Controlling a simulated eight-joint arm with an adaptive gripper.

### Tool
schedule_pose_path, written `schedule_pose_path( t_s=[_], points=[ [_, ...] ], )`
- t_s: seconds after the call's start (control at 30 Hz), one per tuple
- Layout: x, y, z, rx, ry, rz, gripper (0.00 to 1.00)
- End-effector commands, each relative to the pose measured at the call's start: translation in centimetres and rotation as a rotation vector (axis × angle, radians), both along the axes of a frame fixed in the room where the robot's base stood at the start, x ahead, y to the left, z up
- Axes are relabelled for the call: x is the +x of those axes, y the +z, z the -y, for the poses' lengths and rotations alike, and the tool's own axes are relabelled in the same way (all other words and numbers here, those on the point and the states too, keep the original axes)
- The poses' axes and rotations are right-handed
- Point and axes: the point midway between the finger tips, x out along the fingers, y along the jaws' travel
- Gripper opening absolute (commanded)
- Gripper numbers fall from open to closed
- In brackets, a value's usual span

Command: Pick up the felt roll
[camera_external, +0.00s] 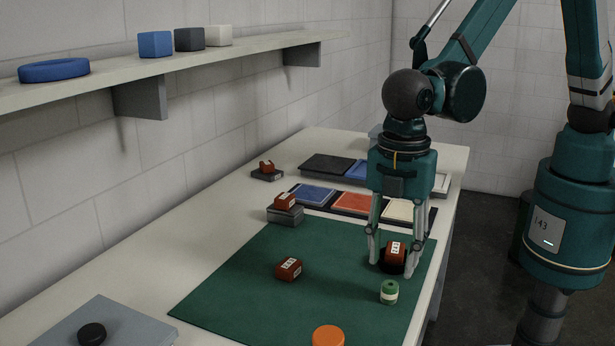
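A small green roll with a pale band (389,293) stands upright on the green mat (235,285), near its right edge. It looks like the felt roll, but I cannot be sure. My gripper (393,268) points down just behind it, over the mat. Its fingers are apart, one on each side of a red block with a white label (395,251). The block sits on or in a dark round piece (389,267). I see no finger clearly touching the block. The green roll is outside the fingers, in front of them.
Another red labelled block (288,269) lies mid-mat, and an orange disc (328,336) is at the front. A black puck (91,333) rests on a grey plate (125,322). Coloured trays (355,204) stand behind the mat. A shelf (235,52) runs along the left wall.

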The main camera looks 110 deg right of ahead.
Motion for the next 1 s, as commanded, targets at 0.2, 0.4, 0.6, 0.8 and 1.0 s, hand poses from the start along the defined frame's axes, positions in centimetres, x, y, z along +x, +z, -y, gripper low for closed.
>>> schedule_pose_path(
  t_s=[0.2, 0.4, 0.6, 0.8, 1.0],
  points=[
    [0.0, -0.8, 0.0, 0.0, 0.0, 0.0, 0.37],
    [0.0, -2.2, 0.0, 0.0, 0.0, 0.0, 0.37],
    [0.0, -2.6, 0.0, 0.0, 0.0, 0.0, 0.37],
    [0.0, -2.6, 0.0, 0.0, 0.0, 0.0, 0.37],
    [0.1, -3.2, 0.0, 0.0, 0.0, 0.0, 0.37]
  ],
)
